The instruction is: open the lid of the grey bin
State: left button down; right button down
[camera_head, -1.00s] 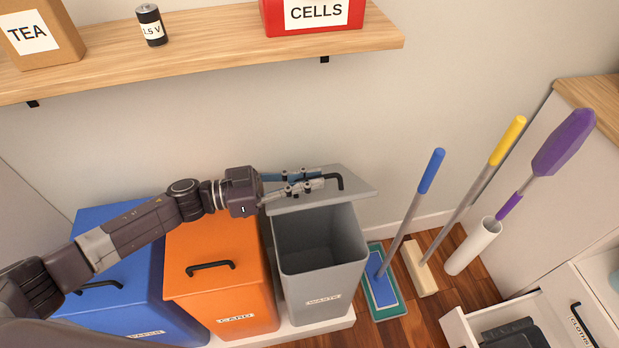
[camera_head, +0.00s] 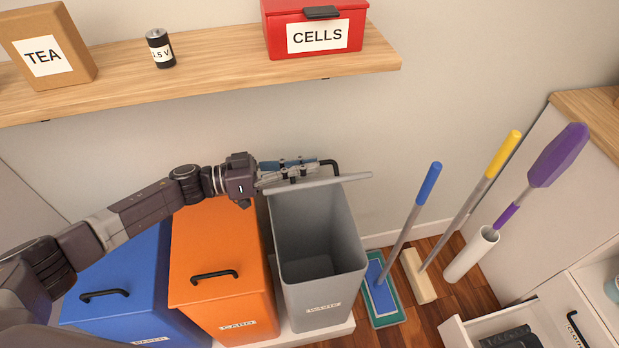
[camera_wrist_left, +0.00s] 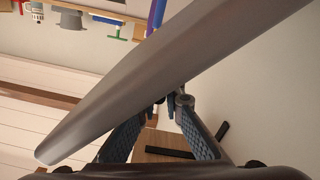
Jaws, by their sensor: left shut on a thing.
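The grey bin (camera_head: 318,285) stands at the right end of the row of bins, with its mouth open and its dark inside showing. Its grey lid (camera_head: 345,182) is raised above the back rim and shows almost edge-on. My left gripper (camera_head: 322,166) is behind the lid, shut on its black handle (camera_head: 335,167). In the left wrist view the lid (camera_wrist_left: 165,80) crosses as a broad grey band between the camera and the room; the fingers (camera_wrist_left: 166,108) are partly hidden by it. My right gripper is in neither view.
An orange bin (camera_head: 215,265) and a blue bin (camera_head: 120,275) stand to the left, both closed. A wooden shelf (camera_head: 215,75) hangs above with a red box, battery and tea box. A blue-handled mop (camera_head: 405,230) stands close on the right, with an open drawer (camera_head: 465,335) beyond.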

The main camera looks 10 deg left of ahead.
pick_arm(q)
jog(key=w+a+r+n, duration=0.2)
jog(key=w+r+n, duration=0.1)
jog(key=w, duration=0.5)
jog(key=shift+a+n+b, duration=0.35)
jog(key=shift+n+b, duration=0.1)
jog(key=shift+n, duration=0.05)
jog(key=shift+w, duration=0.1)
jog(key=c, duration=2)
grip_release()
jog(key=shift+c, duration=0.2)
jog(key=v, duration=1.2)
